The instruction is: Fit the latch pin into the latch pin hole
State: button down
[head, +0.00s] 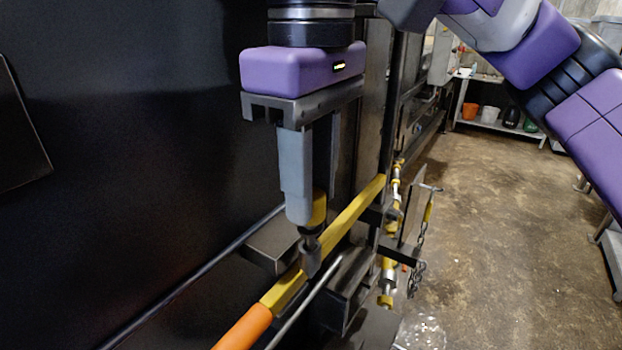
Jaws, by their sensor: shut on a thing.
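My gripper (301,214) points straight down in the middle of the head view, in front of a dark machine wall. Its grey fingers are shut on a piece with a yellow part (319,208), which I take to be the latch pin. A dark metal neck and block (311,256) show just below the fingertips, against the yellow bar. I cannot tell whether they belong to the pin or to the latch. The latch pin hole cannot be made out; the fingers and bar cover that area.
A yellow bar (349,212) with an orange grip (245,328) runs diagonally beneath my gripper. Dark brackets (343,297) and thin rods lie close around it. A chain (418,272) hangs to the right. The concrete floor (500,230) is open at right, with a shelf (497,124) behind.

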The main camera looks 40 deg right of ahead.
jog(key=shift+f+b, duration=0.55)
jog(key=shift+f, duration=0.7)
dwell(0.4)
jog(key=c, duration=1)
grip_release()
jog(key=shift+c, duration=0.2)
jog(key=shift+c, duration=0.3)
notch_tip(320, 180, up, 5)
jog(key=p, duration=0.5)
jog(key=shift+r, duration=1.05)
